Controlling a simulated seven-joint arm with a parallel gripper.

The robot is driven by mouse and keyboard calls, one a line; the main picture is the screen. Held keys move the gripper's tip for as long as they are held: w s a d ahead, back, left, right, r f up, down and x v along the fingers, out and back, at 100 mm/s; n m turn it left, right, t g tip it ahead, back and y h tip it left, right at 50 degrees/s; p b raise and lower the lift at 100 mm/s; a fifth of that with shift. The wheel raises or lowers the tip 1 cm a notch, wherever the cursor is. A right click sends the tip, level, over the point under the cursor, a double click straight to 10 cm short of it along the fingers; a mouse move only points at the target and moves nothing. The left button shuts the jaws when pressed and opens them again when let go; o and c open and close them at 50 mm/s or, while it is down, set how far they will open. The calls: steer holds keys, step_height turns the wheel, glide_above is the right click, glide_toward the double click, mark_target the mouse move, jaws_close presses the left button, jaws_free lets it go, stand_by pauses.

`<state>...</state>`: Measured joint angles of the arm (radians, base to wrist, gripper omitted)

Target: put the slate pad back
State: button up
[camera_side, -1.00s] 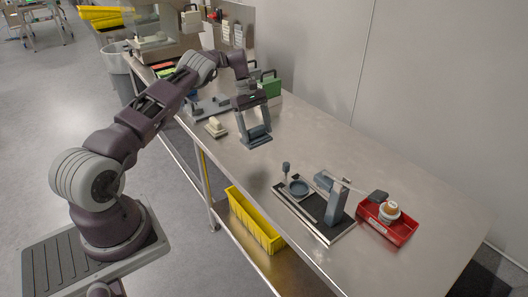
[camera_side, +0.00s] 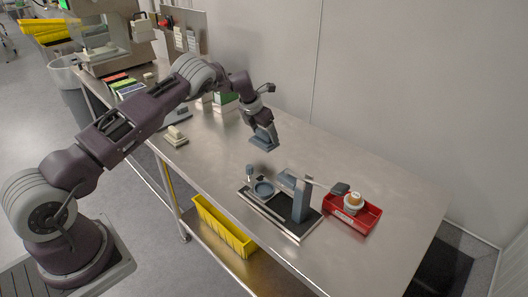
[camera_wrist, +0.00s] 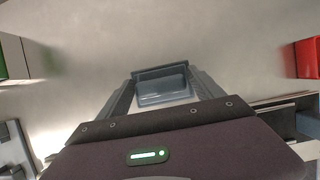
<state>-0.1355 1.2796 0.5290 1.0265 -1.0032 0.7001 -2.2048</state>
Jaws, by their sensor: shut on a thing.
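My gripper (camera_side: 264,139) points down above the middle of the steel table and is shut on the slate pad. In the wrist view the pad (camera_wrist: 163,86) is a shallow, blue-grey, dish-like piece between the two fingertips (camera_wrist: 165,92). In the side view the pad is small and hard to tell from the grey fingers. A black-based stand (camera_side: 278,219) sits nearer the camera than my gripper. It carries a round grey dish (camera_side: 264,189), a short knobbed post (camera_side: 250,172) and a thick grey upright (camera_side: 301,200) with a lever. The pad is clear of the stand.
A wall borders the back. The table's right end is clear.

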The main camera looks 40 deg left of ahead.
mark_target(264, 146)
step_height(264, 146, down, 6)
steer(key=shift+r, duration=0.1)
steer(key=shift+f, duration=0.2)
steer(key=o, duration=1.6)
